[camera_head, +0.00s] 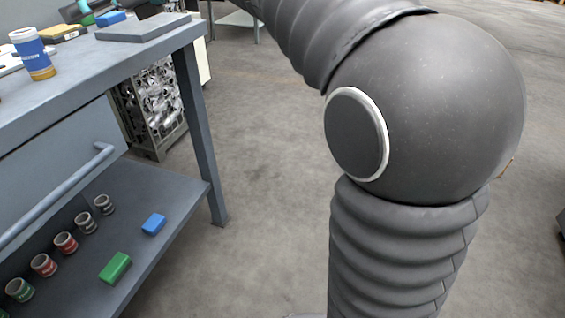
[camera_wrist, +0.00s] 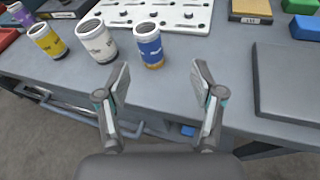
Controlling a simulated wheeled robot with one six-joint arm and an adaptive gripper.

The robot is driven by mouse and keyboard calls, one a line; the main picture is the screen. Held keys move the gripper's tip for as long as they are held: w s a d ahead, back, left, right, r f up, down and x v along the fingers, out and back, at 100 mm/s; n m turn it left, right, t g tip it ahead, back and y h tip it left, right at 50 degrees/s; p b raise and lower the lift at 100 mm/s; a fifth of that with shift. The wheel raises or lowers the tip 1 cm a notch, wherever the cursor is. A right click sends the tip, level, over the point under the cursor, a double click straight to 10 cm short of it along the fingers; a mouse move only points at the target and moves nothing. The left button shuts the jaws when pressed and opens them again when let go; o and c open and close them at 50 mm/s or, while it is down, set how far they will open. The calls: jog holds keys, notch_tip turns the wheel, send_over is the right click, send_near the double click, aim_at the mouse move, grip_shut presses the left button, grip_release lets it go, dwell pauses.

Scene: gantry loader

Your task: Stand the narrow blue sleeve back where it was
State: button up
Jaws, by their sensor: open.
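The narrow blue sleeve (camera_wrist: 149,46) stands upright on the workbench near its front edge, with a white rim and label and an amber foot. It also stands at the left in the head view (camera_head: 36,62). My gripper (camera_wrist: 161,80) is open and empty in the wrist view, its two fingers spread on the near side of the sleeve, which shows beyond the gap and apart from both fingers. A wider white sleeve (camera_wrist: 97,42) and a yellow sleeve (camera_wrist: 46,42) stand to its left. Part of my gripper shows at the top left of the head view.
A white plate with holes and knobs (camera_wrist: 190,14) lies behind the sleeves. A dark grey slab (camera_wrist: 288,85) lies at the right. Coloured blocks (camera_wrist: 304,27) are behind it. The lower shelf (camera_head: 150,190) holds several small cups. Bench surface right of the sleeve is clear.

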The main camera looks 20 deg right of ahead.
jog(key=d+r+m+t+h, duration=0.5)
jog(key=d+m+t, duration=0.65)
jog(key=m, duration=0.65)
jog(key=s+d+f+m+h, duration=0.2)
jog(key=d+f+m+h, duration=0.3)
jog(key=d+m, duration=0.5)
jog(key=s+d+f+m+g+h, duration=0.3)
jog(key=s+f+m, duration=0.45)
jog(key=f, duration=0.25)
jog(key=s+d+f+m+g+h, duration=0.35)
jog(key=s+f+m, duration=0.4)
jog(key=f, duration=0.25)
jog(key=s+a+f+m+g+y, duration=0.2)
jog(key=s+f+m+g, duration=0.2)
jog(key=s+f, duration=0.6)
jog(key=shift+s+a+f+m+g+y, duration=0.25)
jog(key=shift+s+a+m+g+y, duration=0.15)
jog(key=shift+m, duration=0.4)
jog(key=shift+c, duration=0.2)
